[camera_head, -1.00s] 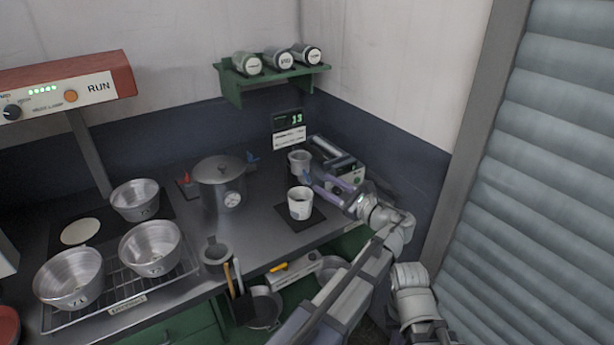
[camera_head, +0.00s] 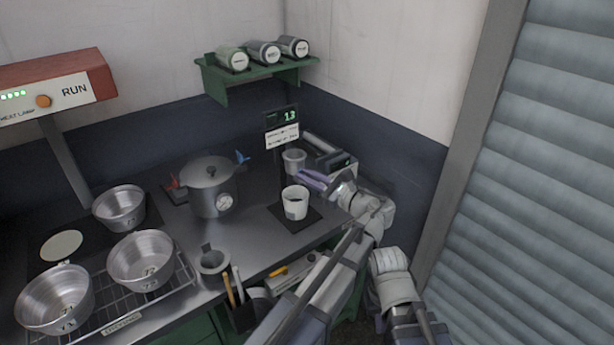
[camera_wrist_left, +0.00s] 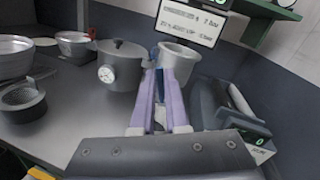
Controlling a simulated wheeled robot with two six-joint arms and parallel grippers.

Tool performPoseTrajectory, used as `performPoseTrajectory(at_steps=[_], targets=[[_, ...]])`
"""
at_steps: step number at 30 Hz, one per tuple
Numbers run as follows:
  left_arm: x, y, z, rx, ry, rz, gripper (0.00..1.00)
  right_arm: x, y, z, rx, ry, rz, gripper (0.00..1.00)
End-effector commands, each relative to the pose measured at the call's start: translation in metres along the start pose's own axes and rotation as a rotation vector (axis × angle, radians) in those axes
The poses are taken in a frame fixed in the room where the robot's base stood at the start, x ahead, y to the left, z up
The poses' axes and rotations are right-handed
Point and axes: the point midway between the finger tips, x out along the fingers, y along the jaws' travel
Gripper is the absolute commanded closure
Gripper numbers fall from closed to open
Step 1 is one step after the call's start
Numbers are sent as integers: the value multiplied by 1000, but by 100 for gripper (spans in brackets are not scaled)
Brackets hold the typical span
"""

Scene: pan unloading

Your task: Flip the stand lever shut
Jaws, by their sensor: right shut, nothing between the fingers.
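The steel pot (camera_head: 208,186) with a round gauge stands at the back middle of the counter. A red lever-like piece (camera_head: 173,183) shows at its left and a blue one (camera_head: 242,157) at its right; I cannot tell which is the stand lever. My left gripper (camera_head: 310,179), with purple fingers, is right of the pot by a small metal cup (camera_head: 293,160), apart from both coloured pieces. My right gripper is not seen.
A white cup (camera_head: 295,203) stands on a dark mat in front of my left gripper. A boxy device (camera_head: 330,158) is behind it, and a display sign (camera_head: 281,128) stands at the back. Metal bowls (camera_head: 140,260) sit on a rack at the left. Counter between pot and mat is clear.

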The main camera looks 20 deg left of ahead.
Motion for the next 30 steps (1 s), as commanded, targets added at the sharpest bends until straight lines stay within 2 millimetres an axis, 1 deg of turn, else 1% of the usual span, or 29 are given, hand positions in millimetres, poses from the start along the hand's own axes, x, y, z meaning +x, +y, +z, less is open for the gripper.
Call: performPoseTrajectory(at_steps=[1,3,16,24,30], targets=[[0,0,0,0,0,0,95,0,0,0,0,0,0,100],[0,0,0,0,0,0,100,0,0,0,0,0,0,100],[0,0,0,-5,1,0,100,0,0,0,0,0,0,100],[1,6,1,-157,32,11,100,-6,1,0,0,0,0,100],[1,7,0,-173,35,13,100,-6,0,0,0,0,0,100]])
